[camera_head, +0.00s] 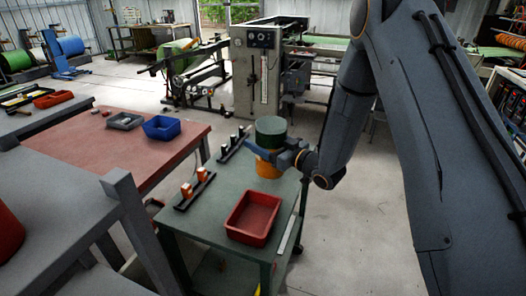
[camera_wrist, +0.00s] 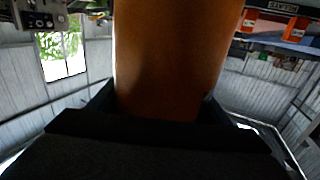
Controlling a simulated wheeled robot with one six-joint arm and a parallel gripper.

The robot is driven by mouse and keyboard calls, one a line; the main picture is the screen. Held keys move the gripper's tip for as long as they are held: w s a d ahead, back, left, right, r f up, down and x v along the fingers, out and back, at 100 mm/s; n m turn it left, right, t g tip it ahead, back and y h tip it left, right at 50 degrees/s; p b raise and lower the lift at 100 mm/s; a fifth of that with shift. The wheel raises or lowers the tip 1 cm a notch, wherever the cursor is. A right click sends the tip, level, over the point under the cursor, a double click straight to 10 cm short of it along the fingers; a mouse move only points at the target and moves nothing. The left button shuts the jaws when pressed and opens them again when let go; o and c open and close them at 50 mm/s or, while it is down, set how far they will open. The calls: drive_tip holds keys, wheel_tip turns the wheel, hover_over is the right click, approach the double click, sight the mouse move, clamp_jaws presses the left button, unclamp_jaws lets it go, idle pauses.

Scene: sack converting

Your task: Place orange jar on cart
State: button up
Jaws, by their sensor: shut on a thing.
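In the wrist view the orange body (camera_wrist: 178,60) fills the centre between the dark jaws (camera_wrist: 165,112). I cannot tell whether the jar's bottom touches the cart top or hangs above it.
A red tray (camera_head: 253,217) sits on the cart's near right part. Two dark racks, one with orange items (camera_head: 195,187), stand along its left side. A reddish table (camera_head: 120,160) with a blue bin (camera_head: 162,128) and a grey bin (camera_head: 124,121) is at left. Some cart top between is bare.

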drive_tip(key=shift+f+p, duration=0.4)
drive_tip(key=shift+f, duration=1.7)
drive_tip(key=shift+f, duration=0.15)
drive_tip(key=o, duration=1.2)
drive_tip(key=shift+s+d, duration=0.1)
drive_tip(key=shift+d, duration=0.1)
drive_tip(key=b+v, duration=0.3)
drive_tip(key=v, duration=0.8)
drive_tip(key=shift+s+d, duration=0.15)
drive_tip(key=shift+s, duration=0.15)
